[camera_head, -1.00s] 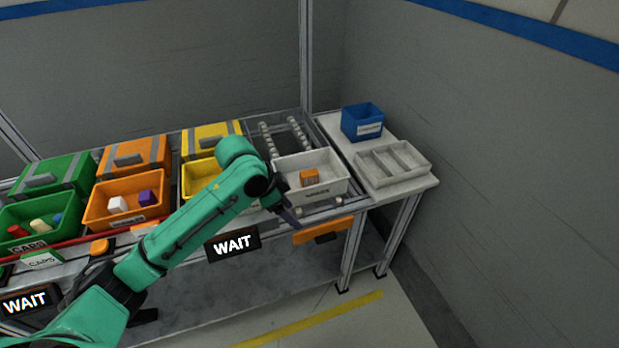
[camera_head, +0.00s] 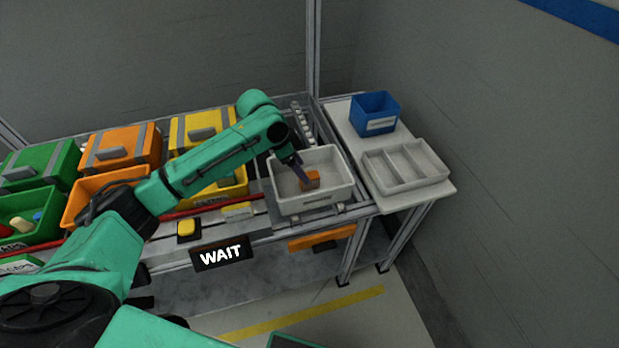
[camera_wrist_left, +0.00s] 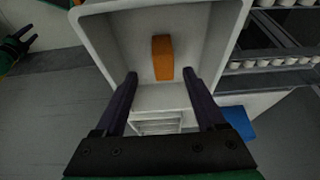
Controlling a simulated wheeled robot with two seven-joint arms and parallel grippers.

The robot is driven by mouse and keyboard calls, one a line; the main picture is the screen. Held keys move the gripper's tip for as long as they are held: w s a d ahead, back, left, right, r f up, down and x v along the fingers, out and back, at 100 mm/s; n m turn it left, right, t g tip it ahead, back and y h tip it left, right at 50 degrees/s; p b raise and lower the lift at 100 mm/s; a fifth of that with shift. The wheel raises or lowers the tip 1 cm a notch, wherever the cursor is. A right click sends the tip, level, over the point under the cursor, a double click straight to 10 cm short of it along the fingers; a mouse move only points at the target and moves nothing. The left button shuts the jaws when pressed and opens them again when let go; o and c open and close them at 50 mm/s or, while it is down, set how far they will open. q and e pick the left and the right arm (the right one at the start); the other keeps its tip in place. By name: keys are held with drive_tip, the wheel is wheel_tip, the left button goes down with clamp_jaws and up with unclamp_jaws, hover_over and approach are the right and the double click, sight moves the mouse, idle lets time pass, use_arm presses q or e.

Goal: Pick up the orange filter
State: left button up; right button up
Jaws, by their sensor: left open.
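The orange filter (camera_head: 311,180) is a small orange block in the white bin (camera_head: 318,207) at the right end of the workbench. My left gripper (camera_head: 302,172) reaches into the bin from the left, right beside the filter in the head view. In the left wrist view the filter (camera_wrist_left: 162,57) stands on the bin floor, ahead of and between the two spread dark fingers of my left gripper (camera_wrist_left: 160,82). The fingers are open and show a gap to it on both sides.
A side table to the right holds a blue bin (camera_head: 374,115) and a grey divided tray (camera_head: 405,166). Orange (camera_head: 88,200) and yellow bins stand left along the bench. A WAIT sign (camera_head: 221,252) hangs in front.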

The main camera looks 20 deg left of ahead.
sight(309, 175)
use_arm(q)
drive_tip(key=x, duration=0.6)
drive_tip(key=shift+w+r+p, duration=0.1)
drive_tip(key=shift+w+p, duration=0.15)
drive_tip(key=shift+p, duration=0.1)
drive_tip(key=shift+d+f, duration=0.15)
drive_tip(key=shift+f, duration=0.2)
drive_tip(key=shift+w+f, duration=0.1)
clamp_jaws()
use_arm(e)
drive_tip(key=shift+w+r, duration=0.25)
drive_tip(key=shift+w, duration=0.3)
drive_tip(key=shift+w+r, duration=0.2)
drive_tip(key=shift+w, duration=0.3)
